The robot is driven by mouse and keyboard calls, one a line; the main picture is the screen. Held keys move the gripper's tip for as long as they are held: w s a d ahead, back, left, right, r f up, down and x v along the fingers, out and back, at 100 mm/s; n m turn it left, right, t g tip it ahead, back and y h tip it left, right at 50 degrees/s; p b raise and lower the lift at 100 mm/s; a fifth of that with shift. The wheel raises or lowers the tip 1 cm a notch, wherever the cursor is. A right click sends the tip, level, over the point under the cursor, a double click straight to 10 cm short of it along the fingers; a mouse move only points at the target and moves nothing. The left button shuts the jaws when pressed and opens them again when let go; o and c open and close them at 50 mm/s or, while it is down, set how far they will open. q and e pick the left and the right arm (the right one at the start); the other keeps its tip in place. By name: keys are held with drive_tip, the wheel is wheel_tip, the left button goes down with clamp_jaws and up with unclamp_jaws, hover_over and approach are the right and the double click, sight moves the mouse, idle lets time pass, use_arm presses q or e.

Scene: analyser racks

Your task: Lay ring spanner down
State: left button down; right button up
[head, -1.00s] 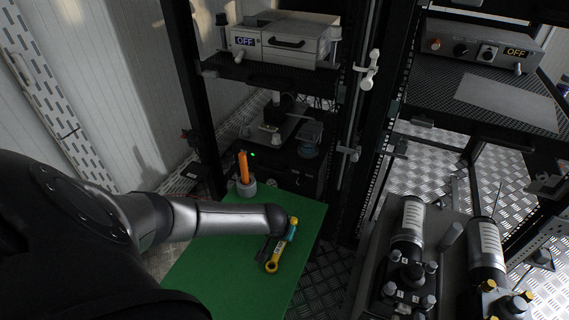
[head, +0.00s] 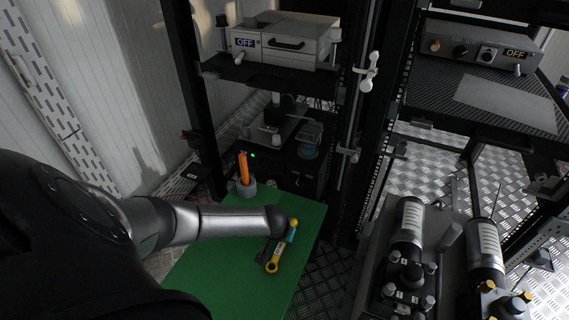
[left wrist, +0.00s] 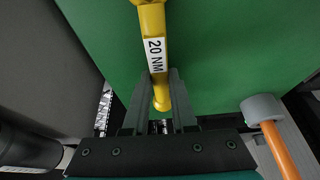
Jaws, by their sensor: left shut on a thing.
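The yellow ring spanner (head: 271,266) with a white label is over the green work surface (head: 225,285), near its right edge. In the left wrist view the spanner (left wrist: 152,22) runs down from the top edge, its label reading "20 NM". My left gripper (left wrist: 159,98) is shut on its lower end. The spanner looks roughly flat along the green surface; I cannot tell whether it touches it. In the head view my wrist partly hides the gripper, and a teal part shows beside it. My right gripper is not in view.
Black rack posts and shelves rise behind. The front of the green surface is clear.

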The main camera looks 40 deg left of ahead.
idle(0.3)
use_arm(q)
drive_tip(key=c, duration=0.6)
unclamp_jaws()
drive_tip(key=shift+c, duration=0.2)
